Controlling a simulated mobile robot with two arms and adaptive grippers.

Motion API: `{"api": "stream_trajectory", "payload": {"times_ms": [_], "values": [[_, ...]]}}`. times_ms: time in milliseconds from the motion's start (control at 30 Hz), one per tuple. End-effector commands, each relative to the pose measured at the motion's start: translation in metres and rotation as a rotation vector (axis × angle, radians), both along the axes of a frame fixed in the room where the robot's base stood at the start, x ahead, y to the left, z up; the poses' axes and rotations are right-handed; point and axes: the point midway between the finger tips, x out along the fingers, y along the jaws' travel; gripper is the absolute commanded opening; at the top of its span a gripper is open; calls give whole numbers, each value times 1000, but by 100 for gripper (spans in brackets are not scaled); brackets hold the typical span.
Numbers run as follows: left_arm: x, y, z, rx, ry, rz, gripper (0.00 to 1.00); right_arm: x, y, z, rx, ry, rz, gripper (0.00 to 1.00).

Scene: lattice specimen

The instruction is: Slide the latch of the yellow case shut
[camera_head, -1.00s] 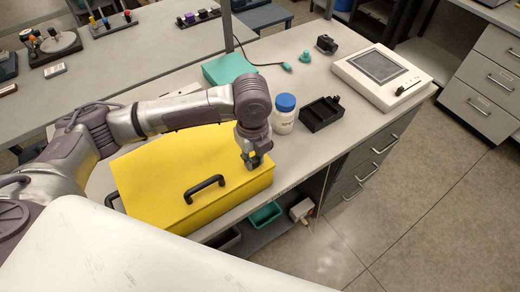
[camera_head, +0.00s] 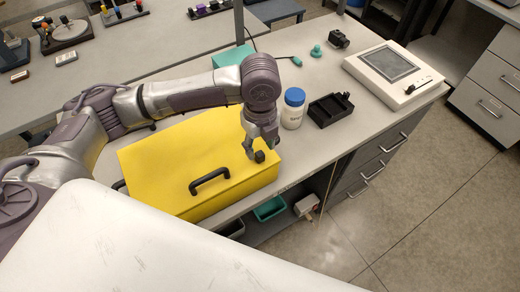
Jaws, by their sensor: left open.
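The yellow case (camera_head: 165,168) lies shut on the workbench, with a black handle (camera_head: 210,181) on its front part. A small dark latch knob (camera_head: 260,157) stands near the case's right end. My left gripper (camera_head: 260,150) points down over that end, with its fingers open close around or beside the knob. I cannot tell whether the fingers touch it. The latch's track is too small or hidden to make out. My right gripper is not in view.
A white jar with a blue lid (camera_head: 293,108) stands just right of my left gripper, beside a black tray (camera_head: 331,109). A white device with a screen (camera_head: 393,74) sits farther right. A teal box (camera_head: 232,56) is behind my arm. The bench's front edge (camera_head: 310,172) is near the case.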

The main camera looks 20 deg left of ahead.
Motion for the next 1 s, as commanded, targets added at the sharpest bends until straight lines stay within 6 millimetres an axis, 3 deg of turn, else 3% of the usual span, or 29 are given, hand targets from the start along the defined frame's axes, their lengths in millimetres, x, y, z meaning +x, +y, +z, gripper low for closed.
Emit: {"api": "stream_trajectory", "payload": {"times_ms": [200,400,600,1000], "values": [[1,0,50,-2,-5,0,48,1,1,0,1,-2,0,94],[1,0,80,-1,-3,1,48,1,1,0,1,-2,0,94],[0,0,90,0,0,1,48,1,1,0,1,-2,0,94],[0,0,90,0,0,1,48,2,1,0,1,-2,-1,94]]}}
